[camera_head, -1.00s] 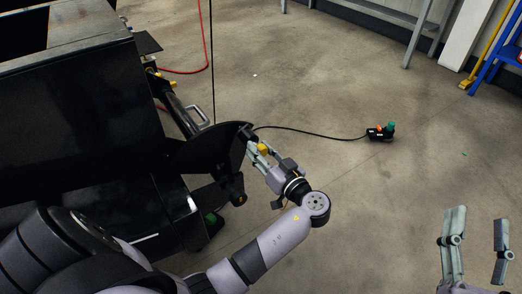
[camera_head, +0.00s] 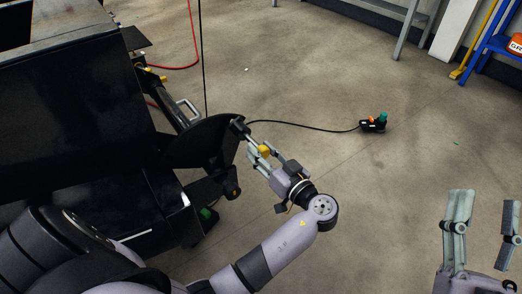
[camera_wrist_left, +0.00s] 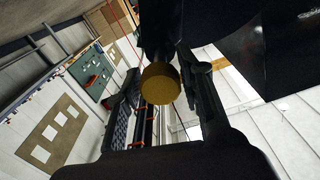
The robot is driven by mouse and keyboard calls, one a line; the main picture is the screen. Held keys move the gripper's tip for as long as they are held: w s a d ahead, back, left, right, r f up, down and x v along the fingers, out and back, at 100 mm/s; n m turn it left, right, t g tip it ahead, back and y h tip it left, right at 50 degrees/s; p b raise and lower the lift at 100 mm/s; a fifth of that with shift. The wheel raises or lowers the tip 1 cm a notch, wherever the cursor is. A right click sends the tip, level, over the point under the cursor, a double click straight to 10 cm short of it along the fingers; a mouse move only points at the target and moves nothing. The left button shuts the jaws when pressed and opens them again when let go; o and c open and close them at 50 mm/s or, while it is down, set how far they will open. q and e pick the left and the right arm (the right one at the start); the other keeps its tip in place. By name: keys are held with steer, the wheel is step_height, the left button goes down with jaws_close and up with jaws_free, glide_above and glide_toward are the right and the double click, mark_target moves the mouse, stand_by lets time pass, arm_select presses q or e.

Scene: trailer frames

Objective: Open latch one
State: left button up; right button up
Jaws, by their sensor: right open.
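In the left wrist view the knob (camera_wrist_left: 160,83) shows as a round yellow end between the two dark fingers. Gaps seem to show on both sides, so the fingers look open; contact is hard to judge. My right gripper (camera_head: 485,218) is open and empty at the lower right, over bare floor.
The black trailer body (camera_head: 75,110) fills the left side. A black cable (camera_head: 300,127) runs over the floor to a small control box (camera_head: 374,124) with a green knob. A blue stand (camera_head: 492,45) is at the upper right.

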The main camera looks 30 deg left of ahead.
arm_select(q)
steer(key=shift+o, duration=1.4)
steer(key=shift+r, duration=0.1)
step_height(320, 180, up, 10)
steer(key=shift+f, duration=0.1)
